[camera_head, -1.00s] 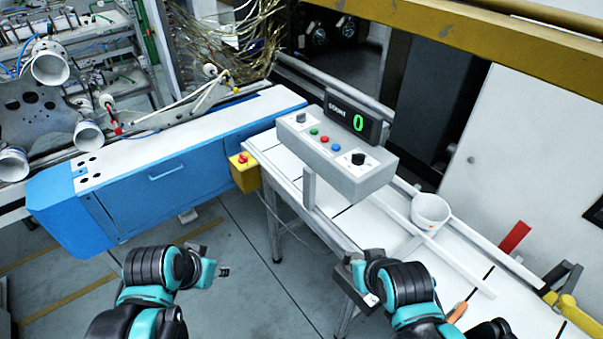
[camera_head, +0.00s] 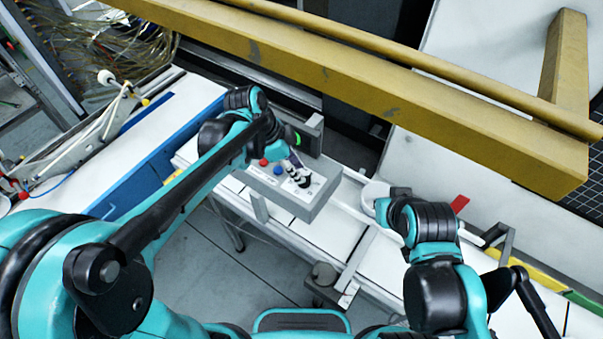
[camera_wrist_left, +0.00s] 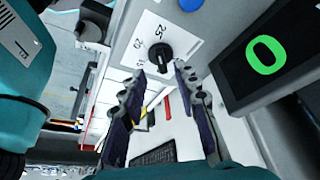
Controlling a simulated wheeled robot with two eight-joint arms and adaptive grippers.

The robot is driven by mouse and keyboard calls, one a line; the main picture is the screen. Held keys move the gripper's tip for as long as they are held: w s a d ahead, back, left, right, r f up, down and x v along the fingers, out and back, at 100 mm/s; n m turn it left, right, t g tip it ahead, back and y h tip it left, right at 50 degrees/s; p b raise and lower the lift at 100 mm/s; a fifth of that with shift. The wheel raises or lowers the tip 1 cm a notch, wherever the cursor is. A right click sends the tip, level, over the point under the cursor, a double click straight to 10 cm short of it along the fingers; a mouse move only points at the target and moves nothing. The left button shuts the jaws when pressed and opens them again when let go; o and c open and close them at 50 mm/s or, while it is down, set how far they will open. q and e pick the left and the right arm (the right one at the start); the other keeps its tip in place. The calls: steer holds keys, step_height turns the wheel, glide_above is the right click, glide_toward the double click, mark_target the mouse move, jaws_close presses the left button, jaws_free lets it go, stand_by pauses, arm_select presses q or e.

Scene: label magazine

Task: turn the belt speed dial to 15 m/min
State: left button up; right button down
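The belt speed dial (camera_wrist_left: 160,55) is a round black knob on a white scale plate in the left wrist view. The printed numbers 25 and 20 read clearly beside it, and a smaller one below them is hard to read. I cannot make out where the knob points. My left gripper (camera_wrist_left: 160,72) is open, its two dark fingertips apart, just short of the knob with nothing between them. In the head view the left gripper (camera_head: 297,169) is over the right end of the grey control box (camera_head: 318,200) and partly hides the dial. My right gripper (camera_head: 386,205) is near the white cup; its fingers are not clear.
The count display (camera_wrist_left: 265,54) shows a green 0 beside the dial. A blue button (camera_wrist_left: 190,4) is close to the scale plate. The white cup (camera_head: 371,192) stands on the conveyor (camera_head: 335,245). A yellow beam (camera_head: 400,90) crosses behind the box.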

arm_select(q)
steer(key=x, duration=0.2)
steer(key=shift+w+f, duration=0.25)
steer(key=shift+f, duration=0.15)
steer(key=shift+d+f, duration=0.15)
steer(key=shift+f, duration=0.15)
steer(key=shift+s, duration=0.1)
jaws_close()
